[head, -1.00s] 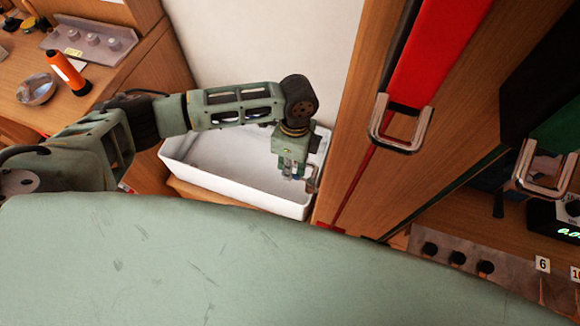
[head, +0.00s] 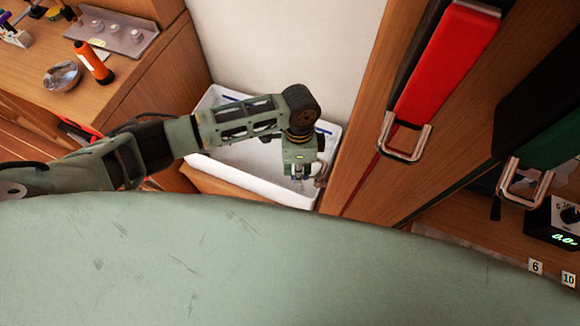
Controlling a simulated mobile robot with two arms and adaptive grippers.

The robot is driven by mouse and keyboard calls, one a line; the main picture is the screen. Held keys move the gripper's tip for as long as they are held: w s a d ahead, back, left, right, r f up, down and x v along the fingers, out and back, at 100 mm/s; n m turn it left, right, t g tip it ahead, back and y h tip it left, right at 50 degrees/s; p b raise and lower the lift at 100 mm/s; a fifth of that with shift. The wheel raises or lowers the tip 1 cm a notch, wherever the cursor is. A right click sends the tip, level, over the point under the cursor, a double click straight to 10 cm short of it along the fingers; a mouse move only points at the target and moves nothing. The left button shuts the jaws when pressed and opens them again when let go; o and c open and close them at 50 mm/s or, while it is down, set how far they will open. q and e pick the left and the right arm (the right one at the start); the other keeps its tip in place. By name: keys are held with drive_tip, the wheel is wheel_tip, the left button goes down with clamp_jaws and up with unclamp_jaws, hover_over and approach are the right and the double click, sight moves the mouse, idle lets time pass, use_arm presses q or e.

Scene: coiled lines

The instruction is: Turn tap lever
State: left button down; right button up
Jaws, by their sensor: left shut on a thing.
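A white rectangular basin (head: 225,157) stands against the pale wall, beside the tall wooden cabinet. My left arm reaches in from the left over it. My left gripper (head: 298,181) points down at the basin's right end and is shut on a small metal part that seems to be the tap lever. A bit of shiny metal, apparently the tap (head: 321,176), shows just right of the fingers. The fingers and my arm hide most of the tap, so the lever's angle cannot be told. My right gripper is out of view.
The wooden cabinet (head: 362,130) with a red panel and metal pull handle (head: 404,140) rises close on the right. A second metal handle (head: 527,185) is further right. An orange torch (head: 93,62) and a glass bowl (head: 62,75) stand on the left bench.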

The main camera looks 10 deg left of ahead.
use_arm(q)
drive_tip(key=shift+r, duration=0.1)
drive_tip(key=c, duration=1.8)
unclamp_jaws()
wheel_tip(320, 180, up, 12)
drive_tip(key=w, duration=0.2)
drive_tip(key=shift+a, duration=0.25)
drive_tip(key=shift+w, duration=0.1)
